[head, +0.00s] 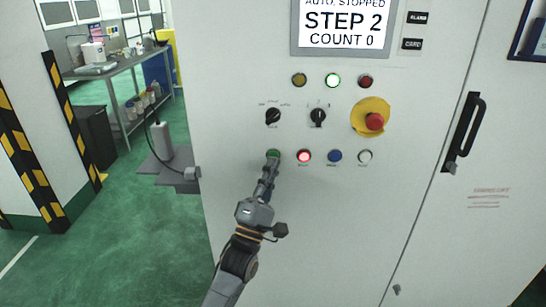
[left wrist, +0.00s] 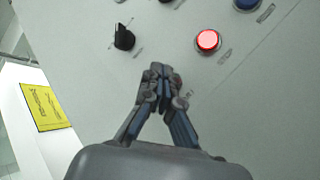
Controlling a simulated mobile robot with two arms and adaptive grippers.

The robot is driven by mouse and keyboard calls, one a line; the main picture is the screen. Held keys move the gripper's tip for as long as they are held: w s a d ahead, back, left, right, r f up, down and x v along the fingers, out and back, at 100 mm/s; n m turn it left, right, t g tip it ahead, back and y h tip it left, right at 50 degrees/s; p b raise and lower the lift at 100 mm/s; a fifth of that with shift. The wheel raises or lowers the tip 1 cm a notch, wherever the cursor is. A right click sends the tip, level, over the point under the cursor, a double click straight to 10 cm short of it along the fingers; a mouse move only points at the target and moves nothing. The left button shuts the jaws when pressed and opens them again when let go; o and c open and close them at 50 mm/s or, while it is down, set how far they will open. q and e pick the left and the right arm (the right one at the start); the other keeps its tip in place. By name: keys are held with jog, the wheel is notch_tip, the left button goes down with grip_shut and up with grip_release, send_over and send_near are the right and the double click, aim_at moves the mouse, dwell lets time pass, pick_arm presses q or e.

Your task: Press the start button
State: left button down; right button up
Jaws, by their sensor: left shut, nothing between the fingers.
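The green button (head: 273,154), at the left end of the lower button row, is the likely start button; its label is too small to read. My left gripper (head: 271,163) is shut and empty, with its fingertips right at this button and covering its lower part. I cannot tell whether they touch it. In the left wrist view the shut fingertips (left wrist: 160,70) point at the panel and the green button is hidden behind them. My right gripper is not in view.
The cabinet panel (head: 235,90) also holds a lit red button (head: 304,156), a blue button (head: 335,156), a white button (head: 365,156), two selector knobs and a red emergency stop (head: 374,121). The screen (head: 342,24) reads "AUTO, STOPPED", "STEP 2", "COUNT 0".

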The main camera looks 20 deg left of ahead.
pick_arm(q)
jog(key=shift+w, duration=0.15)
dwell(0.7)
jog(key=shift+w+a, duration=0.15)
jog(key=shift+w, duration=0.1)
jog(key=shift+w+a+b, duration=0.1)
jog(key=shift+w+b, duration=0.3)
dwell(0.7)
jog(key=shift+s, duration=0.1)
jog(key=shift+s+d+p, duration=0.2)
jog(key=shift+s+p, duration=0.2)
jog(key=shift+s, duration=0.35)
jog(key=s+p, duration=0.1)
jog(key=s, duration=0.1)
jog(key=s+d+p, duration=0.1)
jog(key=s, duration=0.1)
jog(key=shift+s+d, duration=0.2)
jog(key=shift+s, duration=0.2)
